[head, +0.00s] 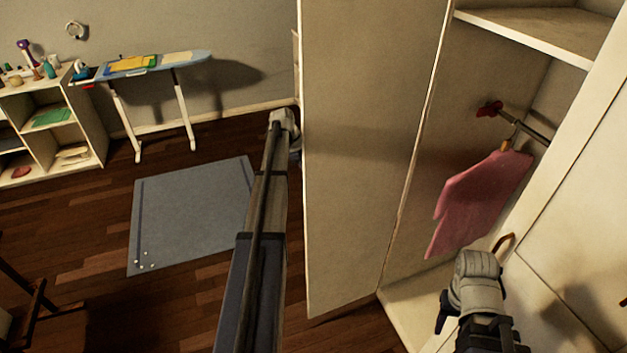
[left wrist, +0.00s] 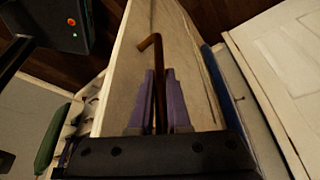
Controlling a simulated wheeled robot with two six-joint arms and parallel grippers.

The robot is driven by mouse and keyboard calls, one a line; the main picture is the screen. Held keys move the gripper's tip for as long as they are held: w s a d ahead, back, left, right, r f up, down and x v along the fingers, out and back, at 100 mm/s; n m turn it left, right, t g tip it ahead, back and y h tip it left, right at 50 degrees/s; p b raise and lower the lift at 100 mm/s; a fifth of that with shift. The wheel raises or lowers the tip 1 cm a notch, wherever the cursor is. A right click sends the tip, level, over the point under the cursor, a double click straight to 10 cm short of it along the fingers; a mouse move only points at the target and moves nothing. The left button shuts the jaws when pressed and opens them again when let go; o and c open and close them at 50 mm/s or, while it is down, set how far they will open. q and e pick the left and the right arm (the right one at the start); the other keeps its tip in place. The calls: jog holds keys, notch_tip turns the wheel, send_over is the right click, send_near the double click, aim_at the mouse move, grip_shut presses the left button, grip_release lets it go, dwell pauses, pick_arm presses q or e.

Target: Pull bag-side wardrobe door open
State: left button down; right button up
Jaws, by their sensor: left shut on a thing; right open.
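The left wardrobe door (head: 370,150) stands wide open in the head view, swung out from the cabinet. In the left wrist view my left gripper (left wrist: 160,75) is shut on the brown bar handle (left wrist: 152,42) of the door panel (left wrist: 187,45), one purple finger on each side. In the head view the left arm reaches to the door's outer edge, and the door hides its fingers. My right gripper (head: 478,325) is open at the lower right, in front of the closed right wardrobe door (head: 590,255), just below its brown handle (head: 505,243). No bag is visible.
Inside the wardrobe a pink garment (head: 480,200) hangs from a rail (head: 535,130) below a shelf (head: 535,38). A grey mat (head: 190,210) lies on the wooden floor. An ironing board (head: 185,68) and a shelf unit (head: 90,130) stand by the back wall.

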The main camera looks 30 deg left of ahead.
pick_arm(q)
jog(key=shift+s+a, duration=0.2)
jog(key=shift+a, duration=0.05)
jog(key=c, duration=0.9)
grip_release()
jog(key=shift+s, duration=0.1)
jog(key=shift+r, duration=0.1)
jog(key=shift+p+v, duration=0.8)
jog(key=shift+p, duration=0.1)
jog(key=p+v, duration=0.5)
jog(key=v, duration=0.1)
